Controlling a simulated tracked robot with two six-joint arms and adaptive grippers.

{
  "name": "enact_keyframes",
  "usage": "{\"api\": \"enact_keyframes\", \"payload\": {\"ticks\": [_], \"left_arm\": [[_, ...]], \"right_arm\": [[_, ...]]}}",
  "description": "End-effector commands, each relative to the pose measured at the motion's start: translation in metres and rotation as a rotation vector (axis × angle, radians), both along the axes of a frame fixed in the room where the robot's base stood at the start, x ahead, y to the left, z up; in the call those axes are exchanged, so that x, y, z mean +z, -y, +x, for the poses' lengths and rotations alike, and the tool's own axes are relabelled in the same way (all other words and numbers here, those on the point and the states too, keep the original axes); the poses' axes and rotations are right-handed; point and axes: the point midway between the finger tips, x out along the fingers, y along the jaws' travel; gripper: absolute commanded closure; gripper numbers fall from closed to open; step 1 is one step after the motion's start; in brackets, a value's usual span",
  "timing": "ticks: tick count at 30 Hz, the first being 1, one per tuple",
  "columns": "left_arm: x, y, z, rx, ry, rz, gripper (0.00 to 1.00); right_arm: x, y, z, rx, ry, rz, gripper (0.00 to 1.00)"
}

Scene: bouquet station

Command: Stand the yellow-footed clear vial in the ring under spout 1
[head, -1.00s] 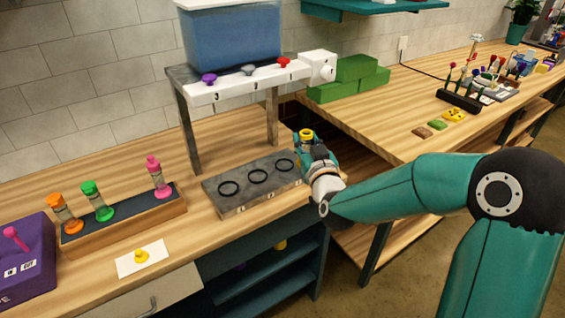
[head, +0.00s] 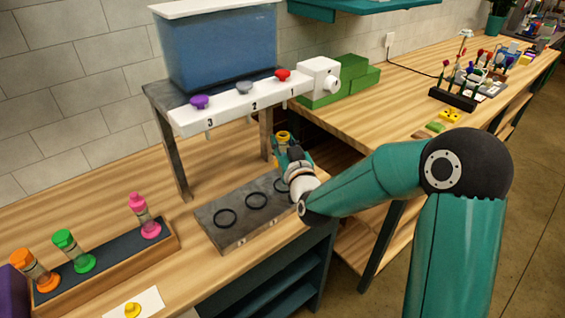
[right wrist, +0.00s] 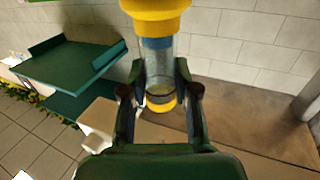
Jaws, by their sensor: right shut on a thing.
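My right gripper (head: 290,155) is shut on the yellow-footed clear vial (head: 283,137). In the right wrist view the vial's clear tube (right wrist: 159,70) sits between the two fingers (right wrist: 160,88), with yellow parts at both ends and a blue band. The ring under spout 1 (head: 280,184) is the rightmost of three black rings on a grey slab (head: 230,235). The gripper covers part of that ring. The vial appears above and behind the ring, apart from the slab. Spout 1 is by the red knob (head: 283,75). My left gripper is not in view.
The dispenser's grey post (head: 266,135) stands close behind the gripper. A wooden rack (head: 150,255) with orange, green and pink vials stands at left. A yellow stopper (head: 133,310) lies on a white card. Green blocks (head: 350,80) are on the right bench.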

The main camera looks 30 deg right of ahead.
Motion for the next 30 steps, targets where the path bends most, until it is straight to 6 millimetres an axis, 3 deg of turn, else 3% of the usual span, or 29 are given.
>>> {"api": "enact_keyframes", "payload": {"ticks": [14,30], "left_arm": [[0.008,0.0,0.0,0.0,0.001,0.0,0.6],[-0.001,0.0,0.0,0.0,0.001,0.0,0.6]], "right_arm": [[-0.052,0.003,-0.002,-0.006,0.001,0.001,1.0],[-0.06,0.004,-0.002,-0.008,0.006,-0.001,1.0]]}}
